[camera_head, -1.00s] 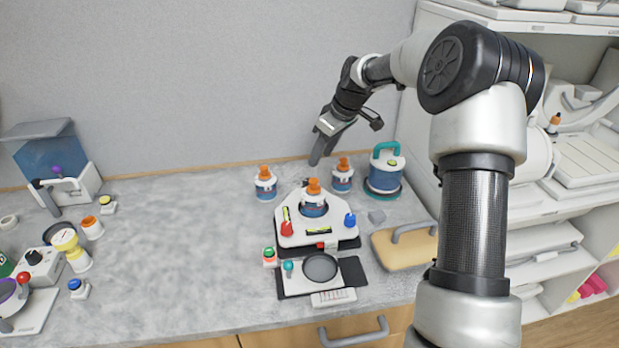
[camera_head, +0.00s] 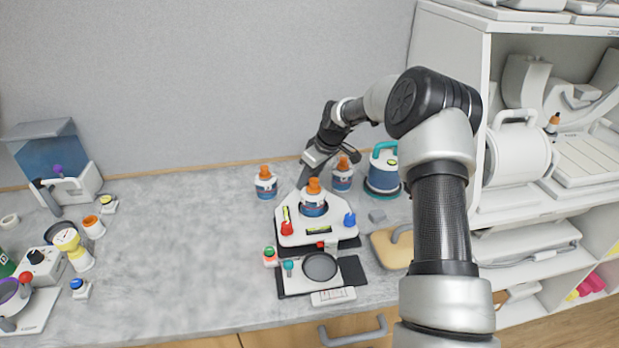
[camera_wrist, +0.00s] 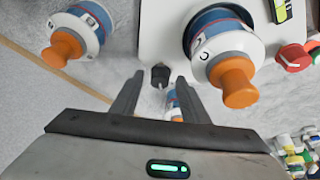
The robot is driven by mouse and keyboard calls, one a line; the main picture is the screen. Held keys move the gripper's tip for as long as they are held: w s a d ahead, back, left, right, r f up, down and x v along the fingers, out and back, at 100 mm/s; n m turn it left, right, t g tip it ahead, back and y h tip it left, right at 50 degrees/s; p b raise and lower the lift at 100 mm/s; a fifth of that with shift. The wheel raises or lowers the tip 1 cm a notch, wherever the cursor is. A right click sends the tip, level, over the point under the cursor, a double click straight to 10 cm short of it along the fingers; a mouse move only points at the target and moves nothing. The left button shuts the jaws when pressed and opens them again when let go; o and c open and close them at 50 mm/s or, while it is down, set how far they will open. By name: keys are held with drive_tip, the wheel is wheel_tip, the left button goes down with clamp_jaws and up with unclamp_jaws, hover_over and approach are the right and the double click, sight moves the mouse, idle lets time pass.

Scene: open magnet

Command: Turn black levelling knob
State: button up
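The black levelling knob (camera_wrist: 160,74) shows in the wrist view at the edge of the white levelling plate. In the head view it is hidden near my gripper and the bottle. The white plate (camera_head: 297,240) also bears a red knob (camera_head: 287,228), a blue knob (camera_head: 349,219), yellow-green level vials (camera_head: 319,230) and an orange-capped bottle (camera_head: 313,203). My gripper (camera_wrist: 160,86) is open and points down behind the plate. In the wrist view the knob appears between its two fingertips, with no contact visible. I cannot tell the height gap.
Orange-capped bottles stand close by on the left (camera_head: 265,183) and right (camera_head: 342,175). A blue container with a teal handle (camera_head: 383,170) stands further right. A small balance (camera_head: 320,268) lies in front of the plate.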

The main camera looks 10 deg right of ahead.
clamp_jaws()
drive_tip(key=shift+m+b, duration=0.3)
drive_tip(key=m+b, duration=0.1)
drive_tip(key=m+h+b, duration=0.1)
drive_tip(key=m, duration=0.1)
drive_tip(key=shift+a+f+m+t+h+b, duration=0.1)
drive_tip(key=shift+a+m+t+h+b, duration=0.2)
drive_tip(key=shift+t+b, duration=0.1)
drive_tip(key=m+h+b, duration=0.1)
drive_tip(key=m, duration=0.2)
drive_tip(key=shift+a, duration=0.15)
drive_tip(key=m+h, duration=0.1)
drive_tip(key=m, duration=0.1)
drive_tip(key=m+h, duration=0.1)
drive_tip(key=m, duration=0.1)
drive_tip(key=m+b, duration=0.1)
drive_tip(key=m, duration=0.1)
drive_tip(key=shift+w+a+r+m+g+h, duration=0.1)
drive_tip(key=shift+a+r+m+g+h, duration=0.1)
drive_tip(key=shift+r+m+g+h, duration=0.15)
drive_tip(key=m+h, duration=0.1)
drive_tip(key=m, duration=0.1)
drive_tip(key=m+g+p, duration=0.1)
drive_tip(key=m, duration=0.2)
drive_tip(key=shift+w+f+m+g+h, duration=0.1)
drive_tip(key=shift+w+m+g+h, duration=0.05)
drive_tip(key=shift+m+g+h, duration=0.15)
drive_tip(key=shift+m, duration=0.25)
